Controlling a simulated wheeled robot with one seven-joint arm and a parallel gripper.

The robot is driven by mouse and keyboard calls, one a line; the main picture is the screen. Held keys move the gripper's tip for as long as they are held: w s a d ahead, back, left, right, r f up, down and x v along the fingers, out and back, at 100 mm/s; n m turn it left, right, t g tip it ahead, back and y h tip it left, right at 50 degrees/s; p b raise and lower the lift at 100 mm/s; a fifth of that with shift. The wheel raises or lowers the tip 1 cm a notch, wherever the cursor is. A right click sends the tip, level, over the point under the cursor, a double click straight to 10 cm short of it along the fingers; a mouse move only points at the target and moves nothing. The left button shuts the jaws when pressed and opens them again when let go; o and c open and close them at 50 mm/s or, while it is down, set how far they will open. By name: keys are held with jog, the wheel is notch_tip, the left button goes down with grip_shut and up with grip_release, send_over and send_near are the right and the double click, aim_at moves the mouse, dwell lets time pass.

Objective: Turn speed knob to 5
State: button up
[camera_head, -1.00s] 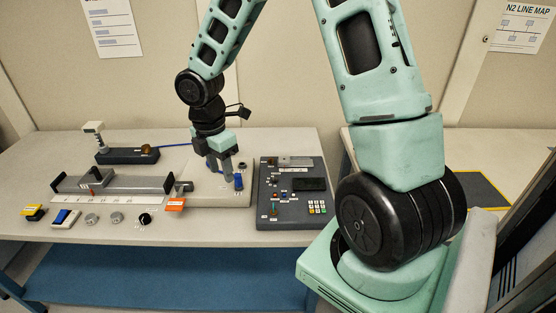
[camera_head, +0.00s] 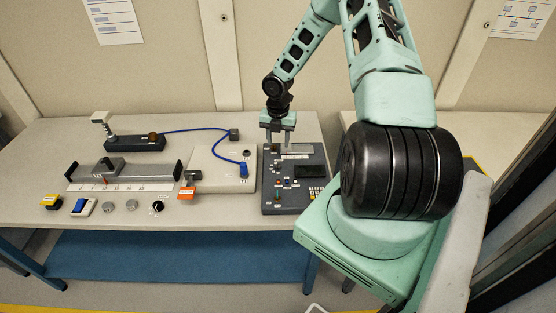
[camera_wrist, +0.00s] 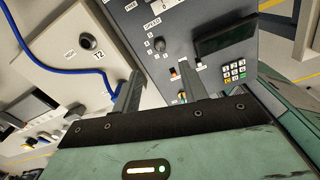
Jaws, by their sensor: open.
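The dark control panel (camera_head: 268,196) lies on the bench, right of the pale plate. In the wrist view, its surface carries a "SPEED" label and a small dark speed knob (camera_wrist: 160,45) ringed by small white number marks. I cannot read which number the knob points to. My gripper (camera_head: 278,143) is over the back left part of the panel. In the wrist view, my gripper (camera_wrist: 157,78) is open and empty, its two fingers reaching toward the panel on the near side of the knob. I see no contact with the knob.
The pale plate (camera_head: 210,165) holds a blue plug (camera_head: 243,170) and a looping blue cable (camera_head: 190,130). A keypad (camera_wrist: 234,70) and dark screen (camera_wrist: 225,35) sit on the panel. A rail fixture (camera_head: 120,170) stands left.

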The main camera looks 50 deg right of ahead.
aim_at(278, 165)
notch_tip(278, 165, down, 10)
jog(key=shift+f+p, duration=0.25)
jog(key=shift+p, duration=0.85)
grip_shut()
